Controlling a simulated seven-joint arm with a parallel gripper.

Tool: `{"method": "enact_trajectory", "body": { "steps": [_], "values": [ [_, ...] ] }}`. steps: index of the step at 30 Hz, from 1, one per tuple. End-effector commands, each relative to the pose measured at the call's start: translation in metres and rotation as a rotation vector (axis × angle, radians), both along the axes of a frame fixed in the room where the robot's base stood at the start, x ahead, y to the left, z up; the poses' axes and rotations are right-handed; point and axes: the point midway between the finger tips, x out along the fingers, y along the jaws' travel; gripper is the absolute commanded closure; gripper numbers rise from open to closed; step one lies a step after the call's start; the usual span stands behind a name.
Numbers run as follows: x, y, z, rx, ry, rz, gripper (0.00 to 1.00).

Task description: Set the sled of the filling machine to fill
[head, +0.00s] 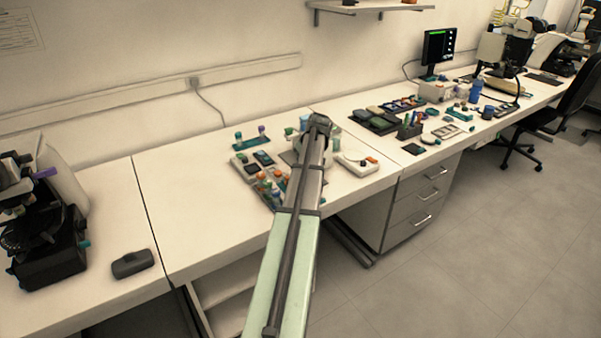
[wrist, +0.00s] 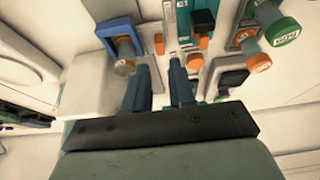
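In the wrist view my gripper (wrist: 160,68) shows two dark blue fingers set apart with a clear gap and nothing between them. Just past the fingertips lies a crowded group of lab parts. A blue square bracket (wrist: 103,32) sits up and left of the fingers, with an orange-capped teal vial (wrist: 124,52) at it. A small orange cap (wrist: 159,44) shows beyond the gap. I cannot tell which part is the filling machine or its sled. In the head view my arm reaches over the middle bench and hides the gripper and part of this group.
In the head view a white round-topped device (head: 352,165) stands right of my arm. A vial rack (head: 251,143) and capped vials (head: 268,190) lie left of it. Dark trays (head: 375,122) stand farther right.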

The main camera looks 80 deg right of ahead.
Motion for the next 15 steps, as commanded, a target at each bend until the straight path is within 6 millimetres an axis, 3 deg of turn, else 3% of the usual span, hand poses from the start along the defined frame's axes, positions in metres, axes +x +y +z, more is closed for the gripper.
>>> {"method": "enact_trajectory", "body": {
  "steps": [6,15],
  "values": [
    [0.011,-0.011,-0.035,0.002,0.001,0.000,0.76],
    [0.018,-0.018,-0.061,0.000,0.000,0.000,0.76]
  ]
}}
